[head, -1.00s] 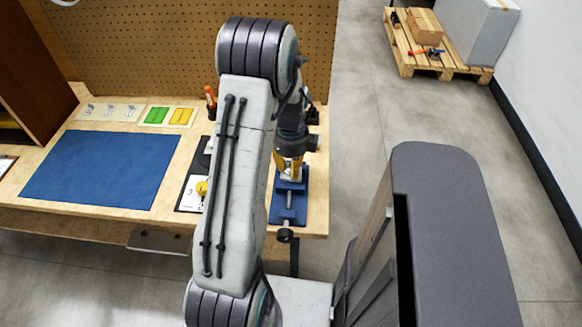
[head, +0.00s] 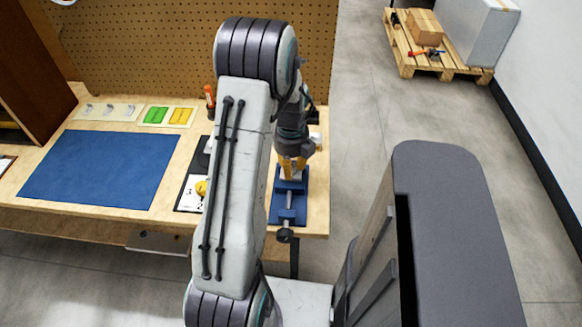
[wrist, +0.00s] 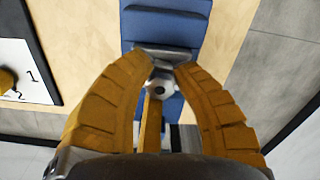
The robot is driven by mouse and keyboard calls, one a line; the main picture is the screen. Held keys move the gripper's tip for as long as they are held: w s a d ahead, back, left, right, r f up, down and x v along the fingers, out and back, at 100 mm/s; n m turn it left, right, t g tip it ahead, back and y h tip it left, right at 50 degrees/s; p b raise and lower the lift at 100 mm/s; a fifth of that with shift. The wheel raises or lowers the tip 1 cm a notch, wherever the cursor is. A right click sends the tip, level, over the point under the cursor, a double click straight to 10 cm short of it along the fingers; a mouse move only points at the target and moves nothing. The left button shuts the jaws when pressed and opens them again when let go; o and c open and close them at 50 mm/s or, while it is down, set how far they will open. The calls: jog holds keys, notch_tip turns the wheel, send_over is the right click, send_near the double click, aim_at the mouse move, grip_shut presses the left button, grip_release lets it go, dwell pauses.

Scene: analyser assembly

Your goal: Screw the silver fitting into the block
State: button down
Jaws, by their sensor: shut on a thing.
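My gripper (wrist: 163,68) has yellow ribbed fingers, shut on the silver fitting (wrist: 159,87), which shows a dark hole in its end. In the head view my gripper (head: 291,166) is over the blue vise (head: 287,214), at the right end of the workbench. The vise's blue body (wrist: 165,28) also shows in the wrist view, beyond the fingertips. A grey metal piece at the fingertips may be the block or a vise jaw; I cannot tell which. The fingers hide how far the fitting sits in the block.
A numbered white card (head: 190,194) with a yellow part lies left of the vise. A blue mat (head: 100,168) and trays with green and yellow parts (head: 168,116) lie further left. A pegboard (head: 160,50) stands behind. Floor is open right of the bench.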

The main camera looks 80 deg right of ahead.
jog(key=shift+m, duration=0.7)
jog(key=shift+c, duration=1.8)
grip_release()
jog(key=shift+r, duration=0.1)
jog(key=shift+r+p, duration=1.75)
jog(key=shift+r, duration=0.65)
